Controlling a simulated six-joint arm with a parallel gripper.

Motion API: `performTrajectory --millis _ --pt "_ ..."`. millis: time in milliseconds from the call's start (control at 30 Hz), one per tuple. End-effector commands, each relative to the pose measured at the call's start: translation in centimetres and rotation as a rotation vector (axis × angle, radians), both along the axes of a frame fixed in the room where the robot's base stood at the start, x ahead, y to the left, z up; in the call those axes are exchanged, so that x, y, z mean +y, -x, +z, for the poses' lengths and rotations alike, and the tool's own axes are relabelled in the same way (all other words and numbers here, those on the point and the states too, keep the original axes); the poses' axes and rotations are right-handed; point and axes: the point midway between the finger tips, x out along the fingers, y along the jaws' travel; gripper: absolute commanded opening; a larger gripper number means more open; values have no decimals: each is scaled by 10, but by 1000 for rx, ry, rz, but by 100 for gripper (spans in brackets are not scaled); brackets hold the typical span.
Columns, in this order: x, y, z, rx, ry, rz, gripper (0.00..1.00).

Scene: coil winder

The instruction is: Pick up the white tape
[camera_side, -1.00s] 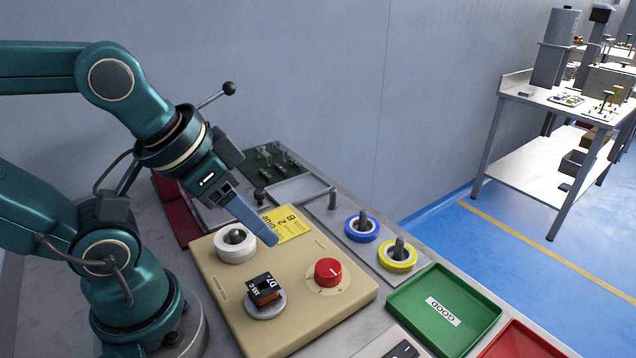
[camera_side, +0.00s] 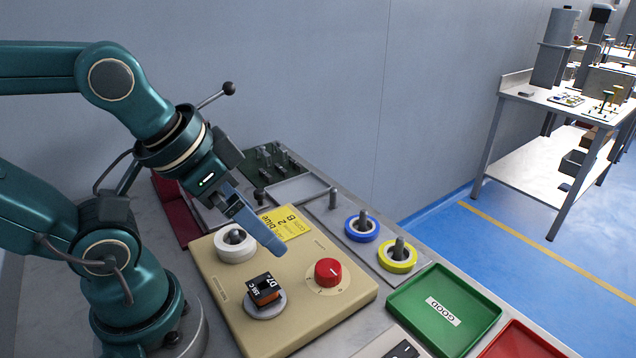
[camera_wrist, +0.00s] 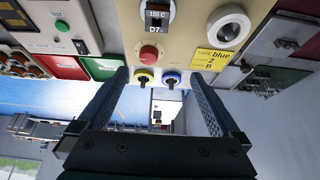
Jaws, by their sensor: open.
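The white tape (camera_side: 235,250) is a roll sitting around a dark-topped post on the beige winder box, at its back left corner. It also shows in the wrist view at the upper right (camera_wrist: 228,27), beyond my right-hand finger. My gripper (camera_side: 279,250) is above the box, to the right of the white tape and apart from it. In the wrist view the two fingers (camera_wrist: 160,95) stand wide apart with nothing between them held. In the side view one finger hides most of the other.
A yellow label (camera_side: 286,222) lies beside the tape. A red knob (camera_side: 328,271) and a coil block (camera_side: 264,289) are on the box. Blue (camera_side: 362,229) and yellow (camera_side: 397,256) tape rolls sit on posts to the right. A green GOOD tray (camera_side: 470,300) is at the front right.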

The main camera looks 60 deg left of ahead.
Motion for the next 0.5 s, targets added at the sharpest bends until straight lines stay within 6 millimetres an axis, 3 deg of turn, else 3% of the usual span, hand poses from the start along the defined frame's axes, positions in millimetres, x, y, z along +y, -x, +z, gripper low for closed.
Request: performTrajectory --millis 233,500 --pt "11 1 3 60 -154 -200 100" --pt "43 -9 -4 335 -367 -509 100"
